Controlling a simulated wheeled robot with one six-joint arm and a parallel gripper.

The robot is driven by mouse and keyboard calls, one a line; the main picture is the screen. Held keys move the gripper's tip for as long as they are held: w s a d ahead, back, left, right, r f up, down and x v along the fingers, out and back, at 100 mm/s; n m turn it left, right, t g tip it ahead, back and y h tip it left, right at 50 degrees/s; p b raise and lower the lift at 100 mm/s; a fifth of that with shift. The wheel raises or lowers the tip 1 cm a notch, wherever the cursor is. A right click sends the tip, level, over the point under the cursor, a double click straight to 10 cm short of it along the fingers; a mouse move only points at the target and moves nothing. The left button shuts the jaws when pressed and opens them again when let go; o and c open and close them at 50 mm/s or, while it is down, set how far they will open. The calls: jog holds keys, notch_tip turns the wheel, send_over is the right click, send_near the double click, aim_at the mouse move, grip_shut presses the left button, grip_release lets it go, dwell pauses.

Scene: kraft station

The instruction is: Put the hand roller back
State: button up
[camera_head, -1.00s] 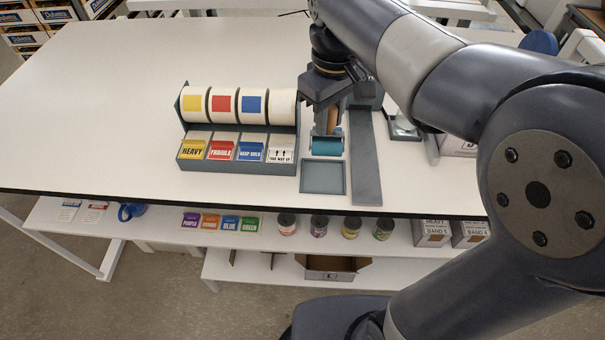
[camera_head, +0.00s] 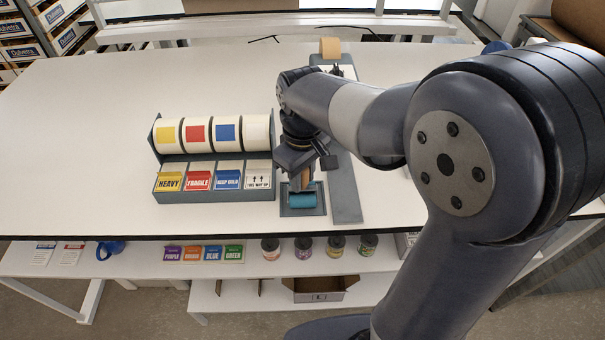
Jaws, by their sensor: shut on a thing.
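The hand roller (camera_head: 303,200) has a teal cylinder and a tan, wood-coloured handle. My gripper (camera_head: 302,176) is shut on its handle, with the cylinder hanging below. The roller is at the small grey tray (camera_head: 302,212) near the table's front edge. I cannot tell whether the cylinder touches the tray floor.
A label dispenser (camera_head: 212,196) with several rolls and cards stands just left of the tray. A long grey strip (camera_head: 344,190) lies close on the right. A lower shelf (camera_head: 140,262) holds cards and tins. The table's left side (camera_head: 80,150) is clear.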

jog(key=shift+f, duration=0.15)
jog(key=o, duration=0.9)
jog(key=shift+c, duration=0.2)
notch_tip(320, 180, up, 12)
jog(key=shift+r, duration=0.2)
jog(key=shift+f, duration=0.1)
notch_tip(320, 180, down, 13)
jog(key=shift+r, duration=0.15)
notch_tip(320, 180, up, 3)
jog(key=shift+f, duration=0.1)
jog(key=shift+r, duration=0.55)
